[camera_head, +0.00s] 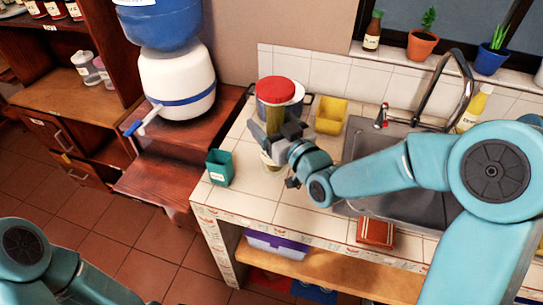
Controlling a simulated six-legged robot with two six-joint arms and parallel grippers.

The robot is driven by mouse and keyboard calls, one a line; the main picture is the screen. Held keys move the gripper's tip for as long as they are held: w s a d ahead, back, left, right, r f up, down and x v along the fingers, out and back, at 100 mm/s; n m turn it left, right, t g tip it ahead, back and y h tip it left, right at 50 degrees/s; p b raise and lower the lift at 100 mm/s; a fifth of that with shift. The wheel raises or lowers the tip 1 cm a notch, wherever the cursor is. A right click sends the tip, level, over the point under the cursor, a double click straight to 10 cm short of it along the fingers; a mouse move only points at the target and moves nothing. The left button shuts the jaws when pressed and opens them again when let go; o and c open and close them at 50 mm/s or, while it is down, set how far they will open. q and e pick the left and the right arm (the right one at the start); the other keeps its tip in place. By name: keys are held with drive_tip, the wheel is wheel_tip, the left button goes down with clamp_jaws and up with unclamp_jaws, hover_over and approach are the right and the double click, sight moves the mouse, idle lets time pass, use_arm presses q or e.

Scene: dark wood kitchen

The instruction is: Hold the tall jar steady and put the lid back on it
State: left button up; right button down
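The tall jar (274,122) is narrow, with yellow-green contents, and stands on the tiled counter. Its lower part (271,160) shows below my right gripper (274,138). The gripper has its dark fingers around the jar's middle and appears shut on it. A wide red round piece (276,89) shows directly above and behind the jar's top. I cannot tell whether it touches the jar, and the jar's rim is not clear. I cannot make out a separate jar lid. My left arm is at the bottom left, with its gripper out of view.
A teal cup (219,167) stands at the counter's left corner. A yellow container (330,116) is behind, right of the jar. The sink (385,145) and tap (448,85) lie to the right. A red-brown box (376,232) lies at the front edge. A water dispenser (176,80) stands left.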

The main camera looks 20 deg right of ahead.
drive_tip(key=f, duration=0.6)
drive_tip(key=shift+d+f, duration=0.2)
drive_tip(key=shift+f, duration=0.05)
drive_tip(key=shift+a+f, duration=0.1)
drive_tip(key=shift+f, duration=0.1)
drive_tip(key=shift+s, duration=0.1)
wheel_tip(320, 180, down, 4)
drive_tip(key=shift+r+p, duration=0.15)
drive_tip(key=shift+p, duration=0.35)
